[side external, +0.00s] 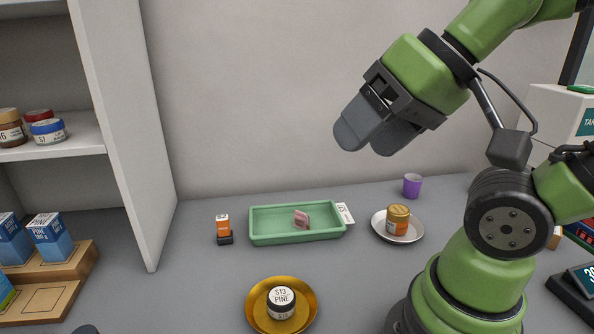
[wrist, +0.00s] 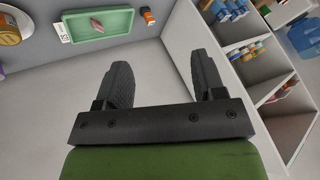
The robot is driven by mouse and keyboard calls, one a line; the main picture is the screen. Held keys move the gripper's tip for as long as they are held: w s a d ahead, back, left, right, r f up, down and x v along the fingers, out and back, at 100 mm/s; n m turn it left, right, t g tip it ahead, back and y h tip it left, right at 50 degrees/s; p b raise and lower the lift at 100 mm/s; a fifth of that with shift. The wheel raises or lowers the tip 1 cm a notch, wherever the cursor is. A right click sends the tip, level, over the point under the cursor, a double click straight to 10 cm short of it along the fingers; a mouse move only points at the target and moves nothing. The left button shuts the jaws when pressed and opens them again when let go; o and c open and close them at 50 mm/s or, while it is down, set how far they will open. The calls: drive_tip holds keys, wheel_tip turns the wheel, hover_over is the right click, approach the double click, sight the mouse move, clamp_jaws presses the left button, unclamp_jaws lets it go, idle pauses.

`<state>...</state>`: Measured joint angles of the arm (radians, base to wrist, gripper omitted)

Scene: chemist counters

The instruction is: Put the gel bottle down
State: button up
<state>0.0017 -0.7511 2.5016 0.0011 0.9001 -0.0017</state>
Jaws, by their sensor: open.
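My gripper (side external: 370,138) is raised high above the counter at the right, tilted down to the left. In the wrist view my gripper (wrist: 162,66) has its two dark fingers wide apart with nothing between them. I cannot pick out a gel bottle for certain in either view. A green tray (side external: 262,241) stands on the counter against the wall, well below my gripper, with a small pink piece (side external: 301,219) in it. The tray also shows at the top of the wrist view (wrist: 84,40).
An orange box (side external: 222,225) stands left of the tray. A shelf unit (side external: 118,130) rises at the left.

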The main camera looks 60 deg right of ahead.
idle(0.3)
drive_tip(key=w+a+f+t+y, duration=0.1)
drive_tip(key=w+a+f+t, duration=0.15)
drive_tip(key=w+a, duration=0.65)
drive_tip(key=w+a+f+t, duration=0.25)
drive_tip(key=w+a, duration=0.35)
drive_tip(key=w, duration=0.5)
drive_tip(key=s+a+f+n+t, duration=0.3)
drive_tip(key=a+f, duration=0.2)
drive_tip(key=f, duration=0.3)
drive_tip(key=s+a+f+n+t, duration=0.2)
drive_tip(key=s+a+f+n, duration=0.15)
drive_tip(key=a+f, duration=0.35)
drive_tip(key=w, duration=0.3)
drive_tip(key=w+f, duration=0.1)
drive_tip(key=w, duration=0.5)
drive_tip(key=shift+a+f, duration=0.25)
drive_tip(key=shift+a, duration=0.1)
drive_tip(key=shift+c, duration=0.4)
